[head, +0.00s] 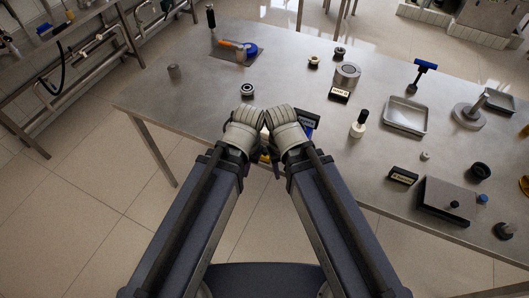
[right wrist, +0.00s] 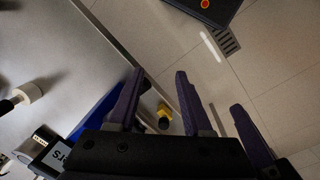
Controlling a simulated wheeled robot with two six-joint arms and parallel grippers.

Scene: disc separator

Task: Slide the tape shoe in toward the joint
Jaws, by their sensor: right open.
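My left gripper (head: 243,130) and right gripper (head: 285,128) are close together at the table's near edge in the head view. Their fingertips are hidden there by the wrists. In the right wrist view, dark purple fingers (right wrist: 160,78) stand apart, with a small yellow and black piece (right wrist: 164,115) seen between two of them. I cannot tell whether it is touched. A blue and black labelled block (head: 308,122) sits just right of my right gripper; its blue side (right wrist: 95,115) also shows in the right wrist view. I cannot single out the tape shoe or the joint with certainty.
A white bottle with a black top (head: 359,125), a metal tray (head: 405,115) and a grey block (head: 447,200) stand to the right.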

